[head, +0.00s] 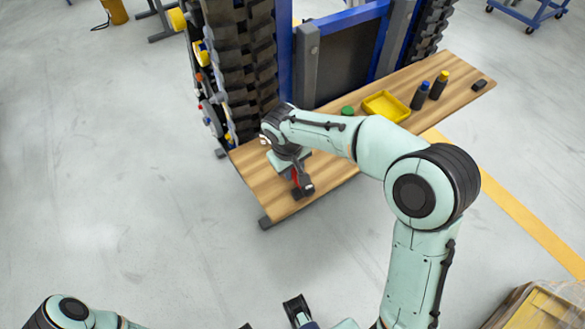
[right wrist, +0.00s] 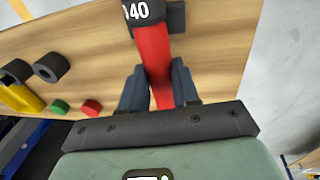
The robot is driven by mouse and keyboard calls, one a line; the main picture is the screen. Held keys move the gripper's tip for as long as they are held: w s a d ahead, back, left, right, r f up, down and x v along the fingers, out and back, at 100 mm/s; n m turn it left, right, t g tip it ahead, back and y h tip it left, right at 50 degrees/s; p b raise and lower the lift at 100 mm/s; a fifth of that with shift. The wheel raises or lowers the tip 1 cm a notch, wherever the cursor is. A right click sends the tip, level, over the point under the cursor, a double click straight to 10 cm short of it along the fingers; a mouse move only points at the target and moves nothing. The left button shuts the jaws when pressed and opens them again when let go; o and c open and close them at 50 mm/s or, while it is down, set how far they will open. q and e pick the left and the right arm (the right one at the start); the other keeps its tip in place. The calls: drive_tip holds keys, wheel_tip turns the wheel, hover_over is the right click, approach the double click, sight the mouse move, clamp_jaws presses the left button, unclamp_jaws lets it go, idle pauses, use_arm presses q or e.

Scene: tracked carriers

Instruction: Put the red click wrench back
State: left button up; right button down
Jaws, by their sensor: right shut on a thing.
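The red click wrench (right wrist: 151,45) has a red body with a black end marked "40" in white. In the right wrist view it lies between the blue-grey fingers of my right gripper (right wrist: 157,68), which is shut on it. In the head view the right gripper (head: 301,184) is over the near left part of the wooden bench (head: 262,183), with a bit of red showing at it. The wrench's lower end is hidden by the gripper. My left arm (head: 72,309) enters at the bottom left; dark parts at the bottom edge do not clearly show its gripper's state.
The floor at left is clear.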

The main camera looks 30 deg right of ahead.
drive_tip(key=shift+f, duration=0.1)
drive_tip(key=c, duration=0.8)
unclamp_jaws()
drive_tip(key=r, duration=0.4)
drive_tip(key=a+r+p, duration=0.1)
drive_tip(key=r, duration=0.3)
drive_tip(key=s+a+r+p, duration=0.1)
drive_tip(key=r, duration=0.3)
